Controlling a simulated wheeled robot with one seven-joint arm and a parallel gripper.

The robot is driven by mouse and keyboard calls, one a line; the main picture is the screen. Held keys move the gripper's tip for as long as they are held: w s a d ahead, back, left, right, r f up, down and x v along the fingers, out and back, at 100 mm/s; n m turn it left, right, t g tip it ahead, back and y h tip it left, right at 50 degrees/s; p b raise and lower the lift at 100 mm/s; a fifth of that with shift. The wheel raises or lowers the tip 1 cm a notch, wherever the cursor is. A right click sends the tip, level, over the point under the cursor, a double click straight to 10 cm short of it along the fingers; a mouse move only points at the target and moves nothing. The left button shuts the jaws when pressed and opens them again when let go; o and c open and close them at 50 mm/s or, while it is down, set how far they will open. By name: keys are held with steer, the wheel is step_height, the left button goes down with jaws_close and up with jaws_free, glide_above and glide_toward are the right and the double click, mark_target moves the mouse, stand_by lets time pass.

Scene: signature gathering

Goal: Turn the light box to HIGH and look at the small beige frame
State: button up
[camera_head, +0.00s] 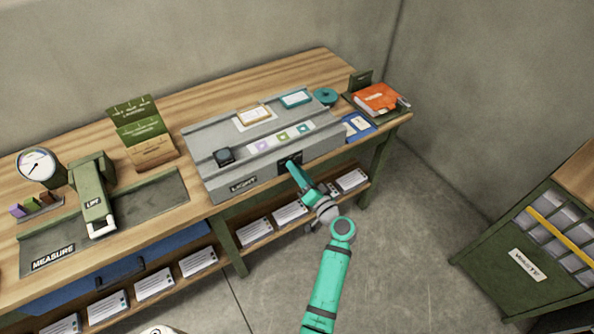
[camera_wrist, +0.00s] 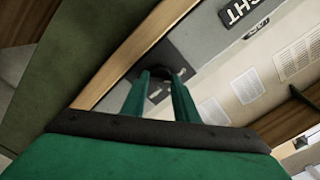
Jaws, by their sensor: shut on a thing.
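The grey light box (camera_head: 215,180) stands on the wooden bench with its LIGHT label on the front. Its front also carries a dark control panel (camera_head: 289,158). My gripper (camera_head: 292,165) reaches this panel from the front. In the wrist view, my gripper (camera_wrist: 160,75) has its green fingers closed around a small dark knob (camera_wrist: 160,70). The fingers hide much of it, and its setting cannot be read. The small beige frame (camera_head: 253,115) lies on the box's upper rear part, holding a pale sheet.
A teal frame (camera_head: 295,98) lies right of the beige one. A dark loupe-like object (camera_head: 223,156) and several small cards are on the box. A green press (camera_head: 92,195) and dial gauge (camera_head: 40,167) stand left. Shelves with papers lie below; open floor is at right.

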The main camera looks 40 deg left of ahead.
steer(key=shift+f+m, duration=0.15)
steer(key=shift+m, duration=4.3)
steer(key=shift+f+m, duration=0.1)
steer(key=shift+m, duration=4.35)
steer(key=o, duration=1)
steer(key=shift+o, duration=0.2)
steer(key=shift+d, duration=0.1)
steer(key=v, duration=1)
steer(key=shift+s+d, duration=0.25)
steer(key=shift+d, duration=0.1)
